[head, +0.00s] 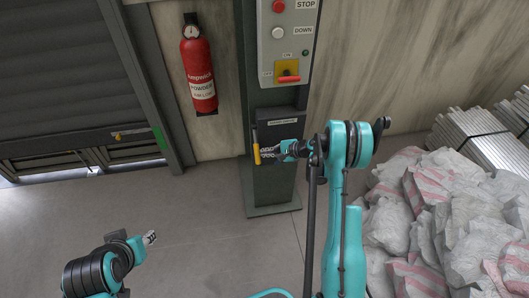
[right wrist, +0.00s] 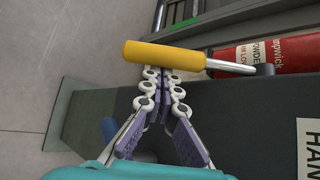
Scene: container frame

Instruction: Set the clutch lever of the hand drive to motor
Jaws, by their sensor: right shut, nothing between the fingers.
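The clutch lever has a yellow grip (head: 256,143) on the left side of the dark hand drive box (head: 292,128), below the control panel. In the right wrist view its yellow grip (right wrist: 165,54) lies across the picture, on a metal rod (right wrist: 231,66). My right gripper (head: 266,152) is at the lever; in the wrist view its fingertips (right wrist: 162,73) are shut and empty, right at the grip's near side. Whether they touch it I cannot tell. My left gripper (head: 150,238) is low at the left, far from the lever; its finger state is too small to tell.
The control panel (head: 289,45) above carries buttons and a red-handled switch (head: 288,75). A red fire extinguisher (head: 198,68) hangs on the wall to the left, beside a roller shutter (head: 60,75). White sacks (head: 420,215) and metal bars (head: 472,137) lie at the right. The floor left of the post is clear.

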